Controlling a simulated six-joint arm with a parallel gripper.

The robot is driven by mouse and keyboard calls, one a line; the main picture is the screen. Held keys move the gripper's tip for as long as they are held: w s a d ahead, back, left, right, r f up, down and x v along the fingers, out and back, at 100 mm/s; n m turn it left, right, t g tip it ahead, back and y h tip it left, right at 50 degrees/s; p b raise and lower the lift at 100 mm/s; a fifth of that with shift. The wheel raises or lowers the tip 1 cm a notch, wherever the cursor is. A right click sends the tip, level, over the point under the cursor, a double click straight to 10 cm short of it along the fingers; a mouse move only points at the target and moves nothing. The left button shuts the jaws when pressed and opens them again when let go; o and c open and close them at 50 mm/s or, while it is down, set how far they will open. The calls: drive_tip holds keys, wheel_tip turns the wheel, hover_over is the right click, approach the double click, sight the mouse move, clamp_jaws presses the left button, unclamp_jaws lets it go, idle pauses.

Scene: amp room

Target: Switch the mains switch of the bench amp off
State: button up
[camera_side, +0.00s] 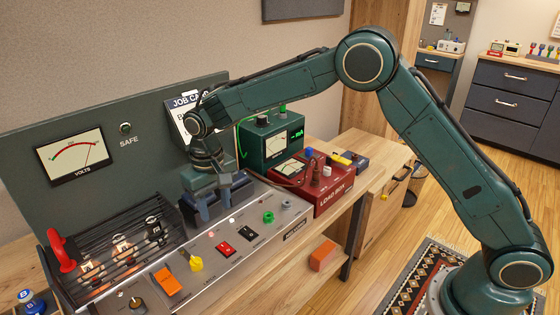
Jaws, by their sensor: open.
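The bench amp (215,270) has a sloping grey control panel along the bench front. My gripper (222,208) is open and points down over the back of the panel, behind the red and black switches. It appears empty and apart from the switches. It hides part of the amp behind it.
Glass valves stand in a black wire cage (125,244) at left, with a red handle (62,252) beside it. A red load box (325,188) and green meter (268,142) stand to the right.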

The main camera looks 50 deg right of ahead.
sight(222, 245)
wheel_tip(222, 245, down, 11)
drive_tip(key=shift+r, duration=0.1)
idle(0.4)
